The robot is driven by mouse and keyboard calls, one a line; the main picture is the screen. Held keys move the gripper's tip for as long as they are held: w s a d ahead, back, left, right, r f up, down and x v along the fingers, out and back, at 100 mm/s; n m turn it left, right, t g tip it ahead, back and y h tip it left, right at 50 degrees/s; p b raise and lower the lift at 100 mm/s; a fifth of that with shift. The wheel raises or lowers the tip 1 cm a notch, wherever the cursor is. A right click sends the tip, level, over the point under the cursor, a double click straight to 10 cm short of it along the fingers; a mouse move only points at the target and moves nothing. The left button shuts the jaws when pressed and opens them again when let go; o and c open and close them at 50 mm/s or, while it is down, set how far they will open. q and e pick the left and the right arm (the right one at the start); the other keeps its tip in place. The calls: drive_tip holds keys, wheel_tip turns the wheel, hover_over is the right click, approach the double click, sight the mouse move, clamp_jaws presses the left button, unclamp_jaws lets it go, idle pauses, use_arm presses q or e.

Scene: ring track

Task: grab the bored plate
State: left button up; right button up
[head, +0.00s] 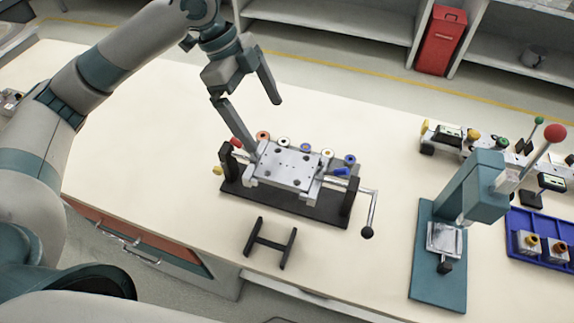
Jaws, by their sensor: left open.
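The bored plate (285,169), a silver-grey metal plate with several dark holes, sits in the middle of the table on a fixture with a black base (316,208). My left gripper (264,130) is open, with its two fingers spread wide. One fingertip is close to the plate's left end and overlaps it in the picture; I cannot tell whether they touch. The other finger is up and to the right, over bare table. Nothing is between the fingers. My right gripper is not in view.
Coloured round parts line the fixture, and a crank handle (373,209) sticks out at its right. A small black stand (270,243) lies in front. A teal press (437,251) and a blue tray (540,222) stand at the right. The table's left part is clear.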

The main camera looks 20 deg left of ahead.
sight(286, 165)
use_arm(q)
drive_tip(key=p+x, duration=0.1)
drive_tip(key=x, duration=0.6)
drive_tip(key=shift+d, duration=0.1)
drive_tip(key=shift+d+f+p, duration=0.25)
drive_tip(key=shift+f+p, duration=0.05)
drive_tip(key=shift+f, duration=0.35)
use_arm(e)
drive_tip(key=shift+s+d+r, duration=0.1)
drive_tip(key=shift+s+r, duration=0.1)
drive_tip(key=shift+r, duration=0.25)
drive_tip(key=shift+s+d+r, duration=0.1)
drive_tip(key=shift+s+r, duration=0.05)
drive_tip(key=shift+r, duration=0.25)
use_arm(q)
drive_tip(key=shift+s, duration=0.1)
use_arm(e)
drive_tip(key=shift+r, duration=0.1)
